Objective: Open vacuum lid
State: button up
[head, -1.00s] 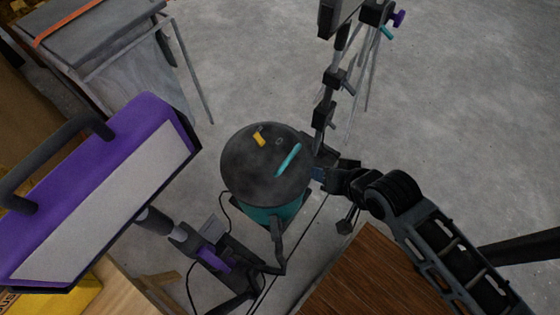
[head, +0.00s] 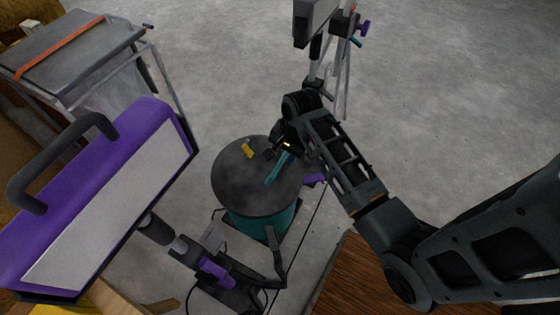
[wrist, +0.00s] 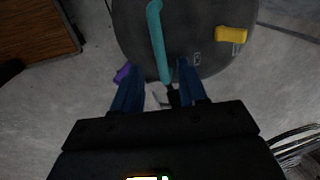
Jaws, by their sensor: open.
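The vacuum (head: 262,222) is a teal drum standing on the floor, with a round dark grey lid (head: 240,190) on top. The lid also fills the upper part of the wrist view (wrist: 200,28). A teal handle (head: 277,168) lies across the lid, and it also shows in the wrist view (wrist: 157,40). A yellow piece (head: 248,150) sits on the lid near its far edge. My gripper (wrist: 160,82) is open, its blue fingers on either side of the handle's near end in the picture; I cannot tell whether they touch it. In the head view my wrist hides part of the lid's edge.
A purple work light (head: 110,200) stands close at the left. A grey cart or table (head: 80,55) is at the back left. A tripod (head: 345,70) stands behind my arm. A wooden top (head: 345,275) is at the front. Open concrete floor lies at the upper right.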

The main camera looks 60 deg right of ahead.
aim_at(280, 163)
jog(key=shift+w+f+b, duration=0.15)
jog(key=shift+w+f, duration=0.05)
jog(key=shift+f, duration=0.95)
jog(key=shift+w+f+b, duration=0.15)
jog(key=shift+w+f, duration=0.05)
jog(key=shift+f, duration=0.95)
grip_shut()
